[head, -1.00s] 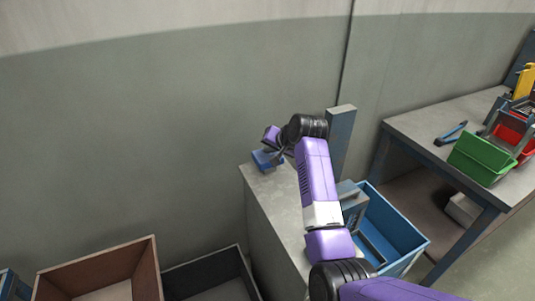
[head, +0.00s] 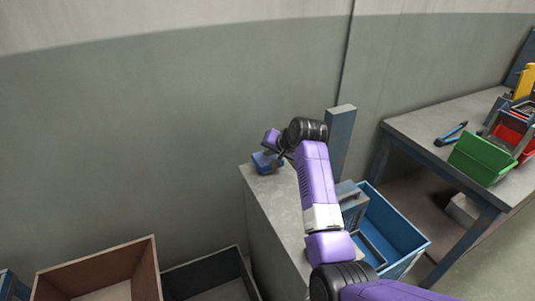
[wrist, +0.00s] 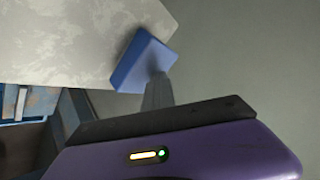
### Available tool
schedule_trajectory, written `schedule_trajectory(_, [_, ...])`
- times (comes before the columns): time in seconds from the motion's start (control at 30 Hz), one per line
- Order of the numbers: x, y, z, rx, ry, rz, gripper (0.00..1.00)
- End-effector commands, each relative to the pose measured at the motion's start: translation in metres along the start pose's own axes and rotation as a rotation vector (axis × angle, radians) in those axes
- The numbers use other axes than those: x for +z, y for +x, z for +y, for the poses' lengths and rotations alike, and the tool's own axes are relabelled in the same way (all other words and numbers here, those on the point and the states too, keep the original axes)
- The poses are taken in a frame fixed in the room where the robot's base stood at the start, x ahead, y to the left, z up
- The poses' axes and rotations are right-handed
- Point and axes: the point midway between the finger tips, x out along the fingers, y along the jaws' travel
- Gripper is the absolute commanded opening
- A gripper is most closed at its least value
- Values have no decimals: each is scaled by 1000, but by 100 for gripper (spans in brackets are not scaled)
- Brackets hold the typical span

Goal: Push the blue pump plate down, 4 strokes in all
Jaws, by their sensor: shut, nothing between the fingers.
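The blue pump plate (head: 264,162) is at the far end of a grey cabinet top, beside my wrist. In the wrist view, the blue plate (wrist: 141,62) shows as a tilted blue block at the edge of the pale worn top. My gripper (wrist: 158,80) is shut and empty, with its grey fingers reaching onto the plate's lower right part in the picture. Whether the fingertips touch it or hover just above, I cannot tell. In the head view, my wrist hides most of the fingers. What lies under the plate is hidden.
The grey cabinet (head: 270,215) stands against the wall, with a grey-blue post (head: 342,140) behind my arm. A blue crate (head: 400,235) is to the right. A brown box (head: 95,265) and a dark box (head: 205,270) stand at lower left. A workbench (head: 415,130) holds coloured bins.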

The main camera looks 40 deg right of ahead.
Motion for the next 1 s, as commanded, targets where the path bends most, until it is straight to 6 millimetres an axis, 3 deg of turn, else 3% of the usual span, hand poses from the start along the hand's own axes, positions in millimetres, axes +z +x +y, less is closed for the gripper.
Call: schedule_trajectory(1.0, [9, 10, 7, 3, 0, -7, 0])
